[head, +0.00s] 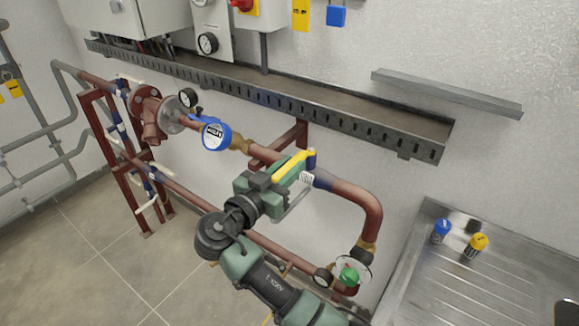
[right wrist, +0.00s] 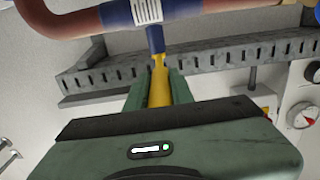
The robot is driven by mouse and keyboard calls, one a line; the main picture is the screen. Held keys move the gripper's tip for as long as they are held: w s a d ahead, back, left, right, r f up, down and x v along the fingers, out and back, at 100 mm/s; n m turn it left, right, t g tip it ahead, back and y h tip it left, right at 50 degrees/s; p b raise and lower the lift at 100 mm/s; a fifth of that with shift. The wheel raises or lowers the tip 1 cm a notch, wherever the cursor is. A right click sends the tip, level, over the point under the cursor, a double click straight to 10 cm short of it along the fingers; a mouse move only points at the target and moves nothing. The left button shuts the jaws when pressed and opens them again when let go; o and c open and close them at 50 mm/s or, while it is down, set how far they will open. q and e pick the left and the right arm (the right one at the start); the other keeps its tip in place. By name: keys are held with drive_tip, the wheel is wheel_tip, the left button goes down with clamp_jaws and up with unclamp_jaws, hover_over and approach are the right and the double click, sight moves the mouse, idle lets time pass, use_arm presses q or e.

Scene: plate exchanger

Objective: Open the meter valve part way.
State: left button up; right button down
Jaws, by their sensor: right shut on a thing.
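The meter valve has a blue body (head: 312,160) on the copper-brown pipe and a yellow lever (head: 292,164). The lever sticks out from the body toward the lower left, crosswise to the pipe. My right gripper (head: 296,174) is shut on the yellow lever. In the right wrist view the lever (right wrist: 159,88) lies between the two green fingers (right wrist: 160,92), and its stem meets the blue valve part (right wrist: 155,40). The lever's near end is hidden by the gripper. The blue-rimmed meter (head: 215,134) sits further left along the pipe. My left gripper is not in view.
A slotted metal cable tray (head: 290,105) runs along the wall just behind the pipe. A green-handled valve (head: 349,274) and a small gauge (head: 322,278) sit lower right.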

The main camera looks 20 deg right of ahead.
drive_tip(key=shift+d+t, duration=0.15)
drive_tip(key=shift+t, duration=0.15)
idle(0.4)
drive_tip(key=shift+s+d+r+n+t+y+b, duration=0.1)
drive_tip(key=shift+s+d+n+t+y+b, duration=0.2)
drive_tip(key=shift+s+d+n+t+y, duration=0.6)
drive_tip(key=shift+s+d+n+t+y+b, duration=0.1)
drive_tip(key=shift+d+n+t+y+b, duration=0.25)
drive_tip(key=shift+n+t+y, duration=1)
drive_tip(key=shift+s+d+r+n+t+y+b, duration=0.15)
drive_tip(key=shift+s+d+n+t+y, duration=0.5)
drive_tip(key=shift+y, duration=1)
drive_tip(key=shift+w+d+f+g, duration=0.1)
drive_tip(key=shift+w+g, duration=0.05)
drive_tip(key=shift+g, duration=0.15)
drive_tip(key=c, duration=1.3)
unclamp_jaws()
drive_tip(key=shift+o, duration=0.5)
drive_tip(key=shift+w+f, duration=0.1)
drive_tip(key=shift+f, duration=0.05)
